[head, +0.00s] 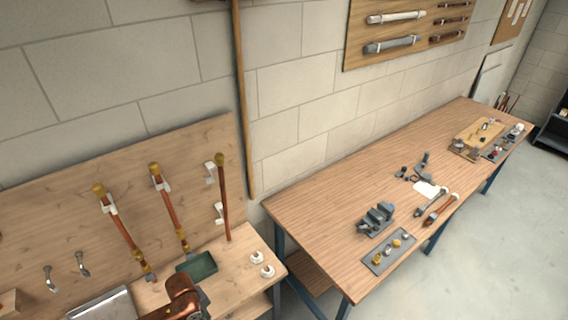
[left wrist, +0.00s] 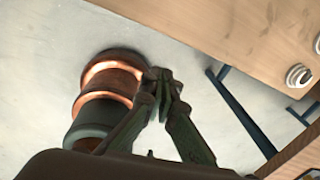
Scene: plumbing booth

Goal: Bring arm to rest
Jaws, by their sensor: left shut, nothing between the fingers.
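My left gripper (left wrist: 163,90) shows in the left wrist view with its dark green fingers together at the tips and nothing held between them. It hangs over the pale concrete floor (left wrist: 215,25), apart from the wooden bench edge (left wrist: 240,50) at the upper right. The head view does not show the left gripper's fingers. A copper-coloured, rounded arm part (head: 182,298) shows at the bottom of the head view, in front of the near bench. My right gripper is in neither view.
A near bench (head: 235,285) has a backboard (head: 60,170) with copper pipes (head: 224,205), a green pad (head: 197,266) and white fittings (head: 262,264). A longer table (head: 320,220) carries a vise (head: 377,218), a fittings tray (head: 388,256) and wrenches (head: 440,208). Floor at right (head: 500,230) is clear.

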